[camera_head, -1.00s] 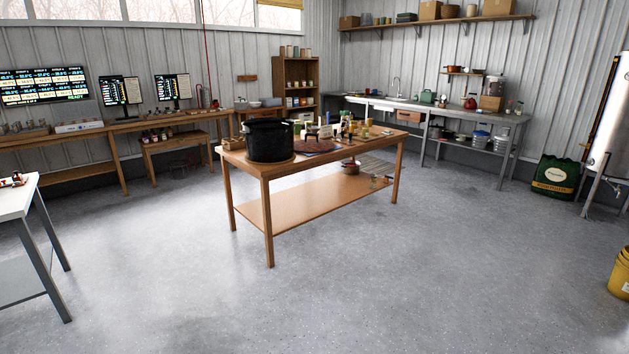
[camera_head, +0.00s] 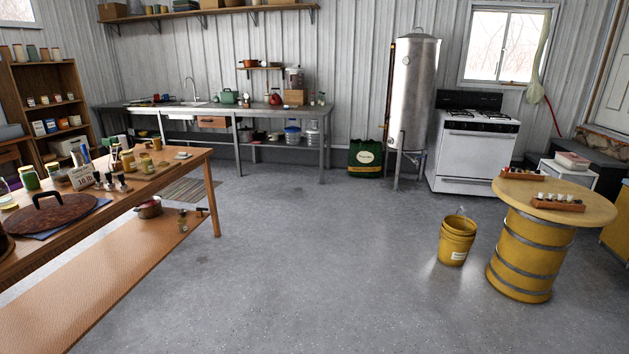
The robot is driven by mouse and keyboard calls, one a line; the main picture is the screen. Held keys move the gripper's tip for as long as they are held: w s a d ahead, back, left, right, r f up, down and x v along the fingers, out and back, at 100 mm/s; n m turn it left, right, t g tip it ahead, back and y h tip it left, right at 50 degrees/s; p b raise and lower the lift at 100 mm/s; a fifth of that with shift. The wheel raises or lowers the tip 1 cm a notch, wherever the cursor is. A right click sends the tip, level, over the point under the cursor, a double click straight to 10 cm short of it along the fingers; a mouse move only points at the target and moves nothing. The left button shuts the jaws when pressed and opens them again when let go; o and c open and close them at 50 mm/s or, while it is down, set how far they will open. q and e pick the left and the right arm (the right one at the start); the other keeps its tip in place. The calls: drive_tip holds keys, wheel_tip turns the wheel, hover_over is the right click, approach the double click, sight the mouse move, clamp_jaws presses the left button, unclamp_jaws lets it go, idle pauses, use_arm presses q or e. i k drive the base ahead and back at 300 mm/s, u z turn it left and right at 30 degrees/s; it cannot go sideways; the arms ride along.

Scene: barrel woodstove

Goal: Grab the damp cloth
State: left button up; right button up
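I cannot clearly pick out a damp cloth. A dark blue flat piece, possibly cloth (camera_head: 88,221), shows under the edge of a round brown lid (camera_head: 50,214) on the wooden table (camera_head: 168,178) at the left. A grey-green mat (camera_head: 184,191) lies on the floor behind that table. Small red and dark items lie on the steel counter left of the sink, too small to tell. Neither of my grippers is in view.
A steel sink counter (camera_head: 262,108) runs along the back wall. A metal tank (camera_head: 412,85), white stove (camera_head: 473,150), yellow bucket (camera_head: 456,242) and yellow barrel table (camera_head: 531,252) stand at the right. The middle floor (camera_head: 310,260) is clear.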

sight(182, 155)
drive_tip(key=z, duration=0.25)
drive_tip(key=i, duration=4.7)
drive_tip(key=u, duration=1.2)
drive_tip(key=i, duration=2.1)
drive_tip(key=u, duration=0.95)
